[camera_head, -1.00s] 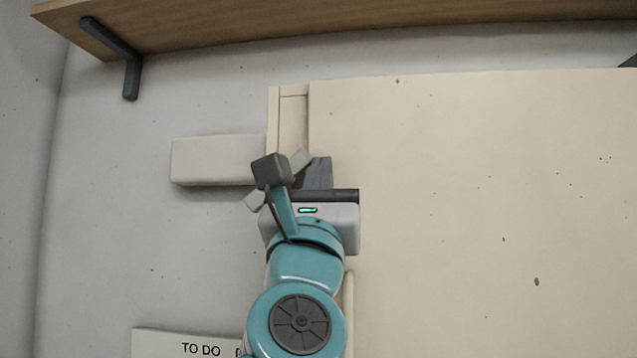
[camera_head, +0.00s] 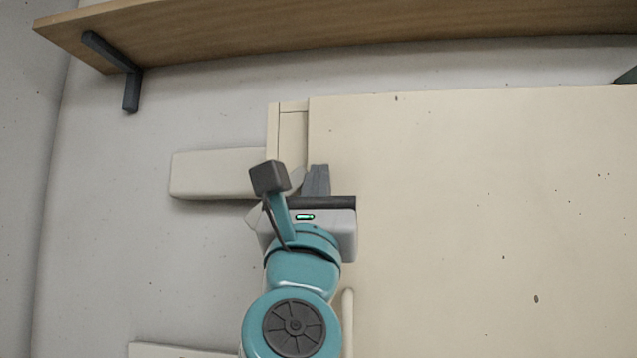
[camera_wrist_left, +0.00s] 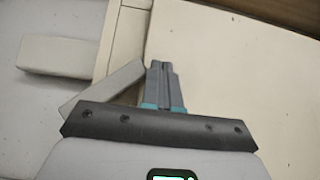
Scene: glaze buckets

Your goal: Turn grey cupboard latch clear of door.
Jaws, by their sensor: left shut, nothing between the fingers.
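The pale grey latch (camera_wrist_left: 103,90) lies tilted in the left wrist view, running from lower left to upper right. Its upper right end is close beside my left gripper's fingers; I cannot tell whether they touch. In the head view the latch (camera_head: 297,179) is mostly hidden behind my wrist. The cream cupboard door (camera_head: 470,210) fills the right side, with its left edge by the fingers. My left gripper (camera_head: 317,180) is shut and empty, pointing up, and its fingers also show in the left wrist view (camera_wrist_left: 160,68). My right gripper is out of view.
A pale block (camera_head: 215,174) is on the wall left of the cupboard frame (camera_head: 292,135). A wooden shelf (camera_head: 350,22) with a dark bracket (camera_head: 130,85) runs above. A pale upright handle (camera_head: 347,320) is on the door below. A sign (camera_head: 165,351) shows at the bottom left.

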